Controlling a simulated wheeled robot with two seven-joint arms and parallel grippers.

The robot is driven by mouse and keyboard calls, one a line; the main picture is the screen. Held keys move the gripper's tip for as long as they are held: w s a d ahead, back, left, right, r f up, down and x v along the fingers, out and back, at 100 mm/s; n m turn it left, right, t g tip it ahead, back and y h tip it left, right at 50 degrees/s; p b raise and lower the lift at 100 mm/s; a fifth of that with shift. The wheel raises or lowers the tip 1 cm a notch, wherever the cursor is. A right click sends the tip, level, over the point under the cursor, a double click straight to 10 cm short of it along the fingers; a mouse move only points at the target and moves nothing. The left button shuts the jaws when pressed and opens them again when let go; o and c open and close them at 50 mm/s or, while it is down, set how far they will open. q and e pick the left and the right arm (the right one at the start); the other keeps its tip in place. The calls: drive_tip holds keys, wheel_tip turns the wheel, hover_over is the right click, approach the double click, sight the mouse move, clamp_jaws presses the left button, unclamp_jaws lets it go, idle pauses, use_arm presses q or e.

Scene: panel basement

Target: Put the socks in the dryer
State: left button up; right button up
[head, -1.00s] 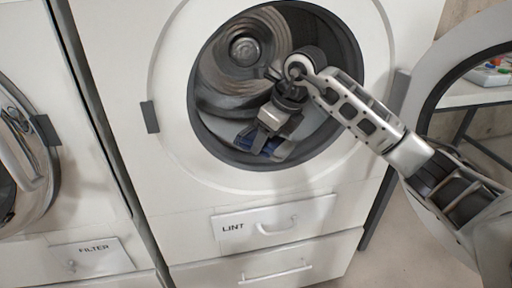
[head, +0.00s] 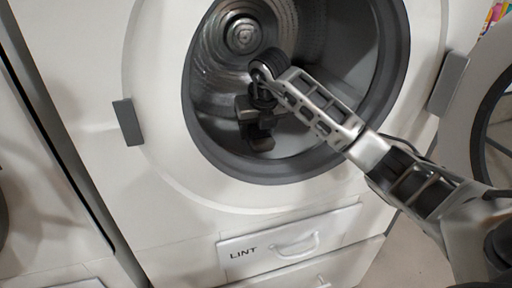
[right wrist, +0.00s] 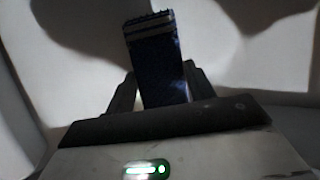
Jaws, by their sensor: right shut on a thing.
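The dryer (head: 165,165) stands in front of me with its round drum opening (head: 335,50) uncovered. My right arm reaches in from the right, and my right gripper (head: 258,140) is inside the opening, near its lower left part. In the right wrist view a dark blue sock (right wrist: 158,62) with pale stripes near its top stands between the two fingers, and the gripper (right wrist: 160,95) is shut on it. In the head view the sock is hidden by the gripper and wrist. My left gripper is not in view.
The open round door (head: 478,110) stands at the right. A drawer marked LINT (head: 285,245) is below the opening. Another white machine (head: 35,200) stands at the left. The grey rim (head: 262,172) surrounds the opening closely below my gripper.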

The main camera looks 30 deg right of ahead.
sight(257, 159)
wheel_tip(257, 159, down, 5)
drive_tip(key=shift+s+f+b, duration=0.1)
drive_tip(key=shift+b, duration=0.5)
drive_tip(key=shift+f, duration=0.25)
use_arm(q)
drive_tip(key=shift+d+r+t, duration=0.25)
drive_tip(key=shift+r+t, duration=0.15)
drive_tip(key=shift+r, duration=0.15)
use_arm(e)
drive_tip(key=shift+f, duration=0.1)
drive_tip(key=o, duration=1)
